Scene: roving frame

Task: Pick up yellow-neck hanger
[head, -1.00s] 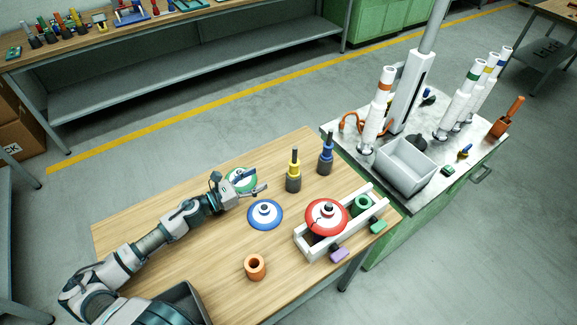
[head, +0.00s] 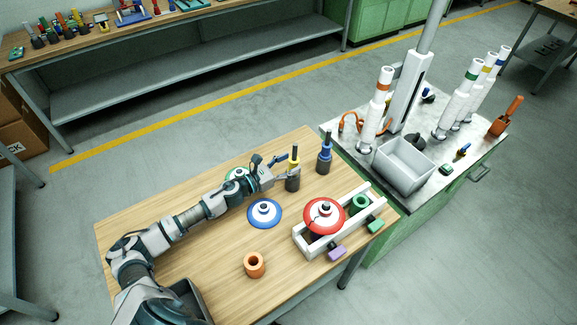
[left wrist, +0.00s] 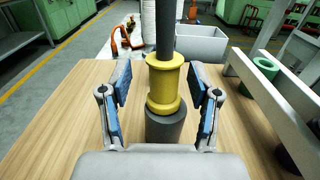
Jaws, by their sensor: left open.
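The yellow-neck hanger (head: 294,166) stands upright on the wooden table, a dark grey body with a yellow collar and a thin dark stem. In the left wrist view its yellow neck (left wrist: 165,85) is between the two blue-padded fingers, with a gap on each side. My left gripper (head: 284,166) is open around it at neck height. The open fingers also show in the left wrist view (left wrist: 161,110). The lower part of the hanger's body is partly hidden by the gripper in the left wrist view. My right gripper is not in view.
A blue-neck hanger (head: 325,158) stands just right of it. A blue-white disc (head: 264,220), an orange ring (head: 255,270) and a white rack (head: 308,248) bearing a red disc (head: 324,222) are nearer the front. A green disc (head: 232,173) is partly behind my arm.

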